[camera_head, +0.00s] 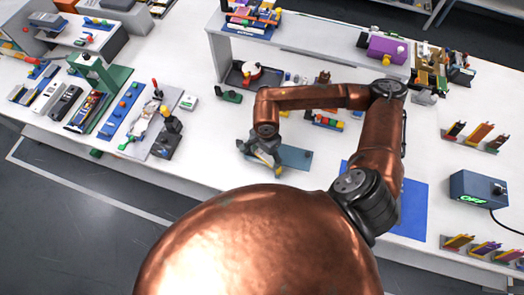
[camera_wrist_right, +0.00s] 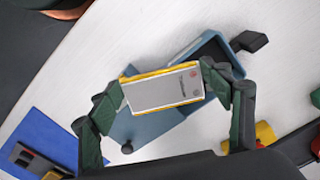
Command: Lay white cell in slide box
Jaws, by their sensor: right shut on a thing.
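The white cell (camera_wrist_right: 165,90) is a pale flat block with yellow edges and small print, seen in the right wrist view. My right gripper (camera_wrist_right: 163,92) is shut on it, with one finger at each short end. The blue-grey slide box (camera_wrist_right: 184,56) lies beneath, its dark hollow showing beyond the cell and a flat blue-grey part (camera_wrist_right: 150,135) on the near side. The cell hides part of the box, and I cannot tell whether they touch. In the head view, my right gripper (camera_head: 263,153) is over the left end of the blue-grey box (camera_head: 295,158).
A blue mat (camera_head: 413,208) lies right of the box, partly behind my right arm. A control box with a green display (camera_head: 478,188) and racks of coloured pouches (camera_head: 478,137) stand at the right. A tool board (camera_head: 153,125) lies left.

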